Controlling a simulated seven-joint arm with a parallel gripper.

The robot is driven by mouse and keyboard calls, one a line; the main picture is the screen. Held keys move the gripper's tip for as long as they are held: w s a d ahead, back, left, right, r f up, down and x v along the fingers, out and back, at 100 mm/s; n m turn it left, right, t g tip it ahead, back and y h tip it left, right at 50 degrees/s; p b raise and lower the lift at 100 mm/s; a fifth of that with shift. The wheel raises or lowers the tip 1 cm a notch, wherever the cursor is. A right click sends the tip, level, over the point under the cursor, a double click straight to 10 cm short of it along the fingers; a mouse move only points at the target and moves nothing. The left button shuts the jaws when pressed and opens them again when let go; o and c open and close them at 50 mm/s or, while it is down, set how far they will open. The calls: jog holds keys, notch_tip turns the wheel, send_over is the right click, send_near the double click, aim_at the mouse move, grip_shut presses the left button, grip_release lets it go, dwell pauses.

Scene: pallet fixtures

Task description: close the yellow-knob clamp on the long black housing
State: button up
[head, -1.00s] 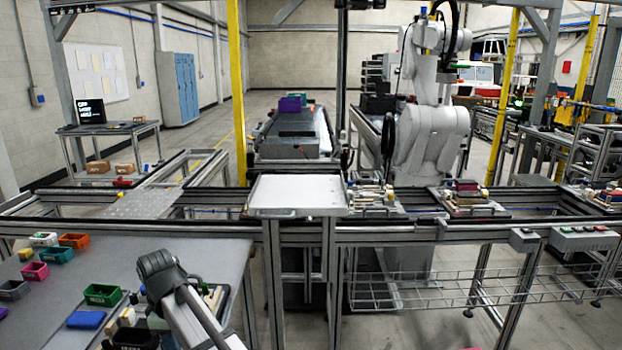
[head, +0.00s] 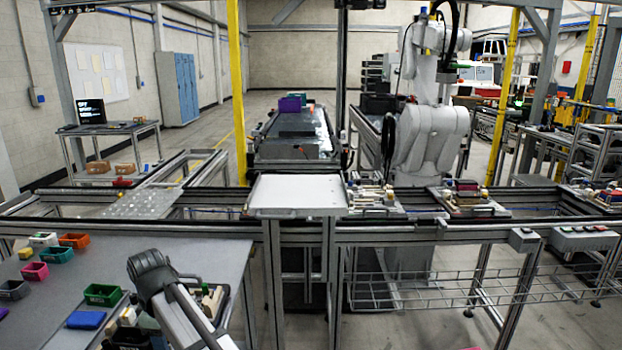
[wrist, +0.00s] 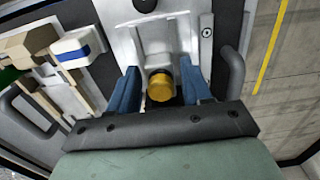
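The yellow knob (wrist: 161,86) of the clamp is near the middle of the wrist view, in front of a light grey metal fixture (wrist: 172,38). My gripper (wrist: 159,72) has its two blue fingers apart, one on each side of the knob. Gaps show between the fingers and the knob, so it is open and empty. I cannot clearly pick out the long black housing; dark surfaces show beside the fixture. In the head view my arm covers much of the work area at the lower left, and neither the knob nor the fingertips show there.
In the wrist view, a white block with a blue stripe (wrist: 83,47) and tan blocks (wrist: 30,45) lie left of the fingers. A dark handle (wrist: 233,72) stands close on the right.

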jog(key=shift+r, duration=0.1)
dwell(0.4)
jog(key=shift+r, duration=3.9)
